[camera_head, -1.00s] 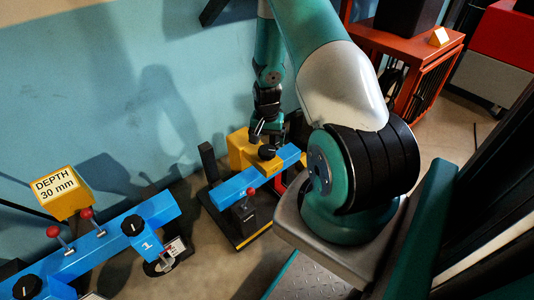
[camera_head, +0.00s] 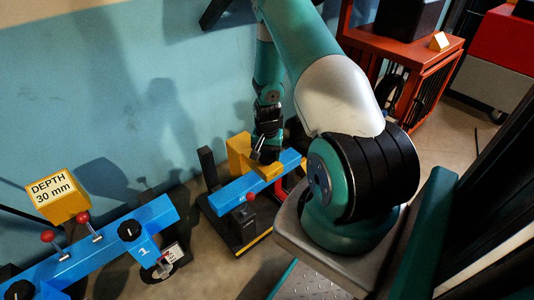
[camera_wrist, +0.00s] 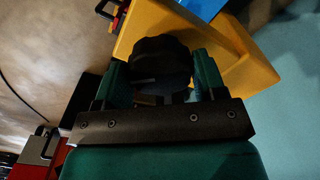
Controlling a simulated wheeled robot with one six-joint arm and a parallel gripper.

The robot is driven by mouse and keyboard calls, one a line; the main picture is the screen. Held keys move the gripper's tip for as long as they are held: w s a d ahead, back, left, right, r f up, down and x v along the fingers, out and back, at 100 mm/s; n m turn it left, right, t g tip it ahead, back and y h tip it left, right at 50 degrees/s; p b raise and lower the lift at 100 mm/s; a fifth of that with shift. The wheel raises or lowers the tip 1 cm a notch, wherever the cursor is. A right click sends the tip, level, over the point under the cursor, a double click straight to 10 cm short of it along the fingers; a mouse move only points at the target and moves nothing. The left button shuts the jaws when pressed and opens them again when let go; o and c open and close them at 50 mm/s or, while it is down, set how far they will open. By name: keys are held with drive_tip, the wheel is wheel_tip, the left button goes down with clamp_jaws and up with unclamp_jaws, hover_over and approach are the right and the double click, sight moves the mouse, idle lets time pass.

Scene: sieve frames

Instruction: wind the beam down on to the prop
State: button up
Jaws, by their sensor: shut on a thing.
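A blue beam (camera_head: 232,191) lies across a dark stand (camera_head: 237,231) near the wall, with a yellow bracket (camera_head: 237,147) over it. A black ribbed knob on the bracket shows in the wrist view (camera_wrist: 160,58). My gripper (camera_head: 266,150) has come down over this knob. In the wrist view, the two green fingers of my gripper (camera_wrist: 161,75) close on it from both sides. The prop under the beam is not clear; the beam and stand hide that area, so I cannot tell whether they touch.
A second blue beam (camera_head: 95,245), with red-ball levers (camera_head: 83,217) and a dial, stands at the lower left by a yellow "DEPTH 30 mm" block (camera_head: 57,196). An orange-red rack (camera_head: 400,62) stands at the upper right. The blue wall (camera_head: 120,100) is close behind.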

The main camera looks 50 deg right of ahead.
sight(267, 154)
drive_tip(key=shift+r+n+p, duration=0.2)
drive_tip(key=shift+n+p, duration=0.5)
drive_tip(key=shift+f+n, duration=0.15)
drive_tip(key=shift+n, duration=0.55)
drive_tip(key=o, duration=0.9)
wheel_tip(267, 154, up, 17)
drive_tip(key=p, duration=0.5)
drive_tip(key=shift+r+p, duration=0.2)
drive_tip(key=shift+p, duration=0.15)
